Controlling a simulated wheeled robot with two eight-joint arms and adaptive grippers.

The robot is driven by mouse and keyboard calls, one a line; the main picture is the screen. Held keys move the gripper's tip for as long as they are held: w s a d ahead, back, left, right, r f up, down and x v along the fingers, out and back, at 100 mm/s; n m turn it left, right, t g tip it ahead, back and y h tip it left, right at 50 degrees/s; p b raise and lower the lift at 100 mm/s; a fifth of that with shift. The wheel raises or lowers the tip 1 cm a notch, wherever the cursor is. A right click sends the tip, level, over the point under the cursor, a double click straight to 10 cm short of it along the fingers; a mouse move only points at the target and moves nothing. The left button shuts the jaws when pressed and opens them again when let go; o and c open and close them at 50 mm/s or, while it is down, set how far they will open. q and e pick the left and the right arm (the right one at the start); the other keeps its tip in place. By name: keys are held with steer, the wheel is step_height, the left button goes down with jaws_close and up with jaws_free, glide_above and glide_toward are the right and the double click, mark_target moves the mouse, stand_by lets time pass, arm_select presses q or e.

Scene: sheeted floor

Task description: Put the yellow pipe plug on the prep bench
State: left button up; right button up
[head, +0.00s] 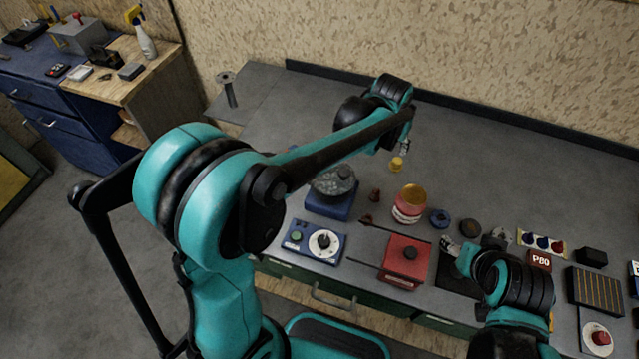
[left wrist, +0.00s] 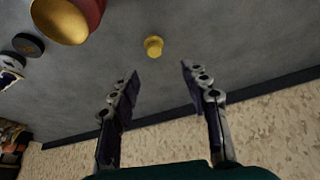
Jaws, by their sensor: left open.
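The yellow pipe plug (head: 397,163) stands on the grey worktop, behind a red and yellow can. It also shows in the left wrist view (left wrist: 153,46), beyond the fingertips and roughly between their lines. My left gripper (left wrist: 160,71) is open and empty, with bare worktop between its fingers. In the head view my left gripper (head: 405,146) is just above the plug in the picture, partly hidden by its wrist. My right gripper (head: 452,249) is low over the worktop's front part; its jaws are too small to read. No bench is labelled as the prep bench; a wooden-topped bench (head: 150,75) stands upper left.
The red and yellow can (head: 408,204) is nearest the plug. A red box (head: 405,260), a blue dial box (head: 314,242) and a stone-topped blue device (head: 332,192) crowd the front. A spray bottle (head: 145,42) stands on the wooden top. The grey worktop's back is clear.

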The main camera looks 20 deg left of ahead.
arm_select(q)
steer(key=s+a+r+n+t, duration=0.1)
steer(key=s+a+r, duration=0.2)
steer(key=s+a, duration=0.3)
steer(key=s+a+r+n, duration=0.15)
steer(key=s+a, duration=0.25)
steer(key=s, duration=0.4)
steer(key=s+a+f, duration=0.1)
steer(key=s+a, duration=0.1)
steer(key=s, duration=0.3)
steer(key=s+a+f+t+y, duration=0.1)
steer(key=s+a, duration=0.1)
steer(key=s, duration=0.4)
steer(key=shift+a+f+t, duration=0.25)
steer(key=shift+a+t, duration=0.05)
steer(key=shift+a, duration=0.05)
